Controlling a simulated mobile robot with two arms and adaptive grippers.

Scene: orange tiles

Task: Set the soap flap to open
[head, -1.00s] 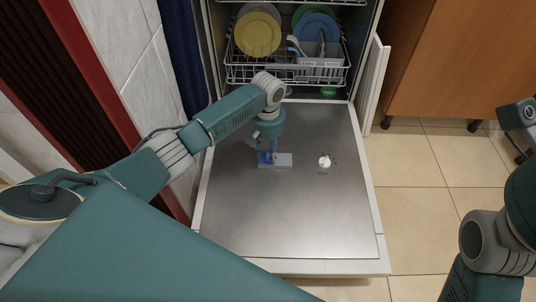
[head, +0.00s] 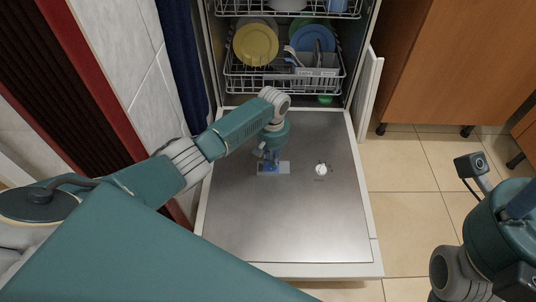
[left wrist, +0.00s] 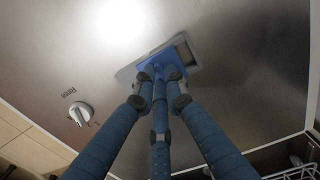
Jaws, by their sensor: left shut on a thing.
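The dishwasher door (head: 300,225) lies folded down flat, and the soap compartment (head: 285,167) is set in its inner face. In the left wrist view the compartment's grey frame (left wrist: 195,62) surrounds a dark recess, uncovered at the right end. The blue soap flap (left wrist: 156,62) covers the left part. My left gripper (head: 269,160) comes down from above onto the flap; its fingers (left wrist: 160,78) are closed together on it and hide part of it. My right arm stands at the lower right of the head view; its fingers are not visible.
A white rinse knob (head: 320,169) sits right of the compartment. The lower rack (head: 285,80) with plates is inside the dishwasher behind. A wooden cabinet (head: 450,60) stands right; a tiled wall (head: 130,70) is close on the left. The door's front half is clear.

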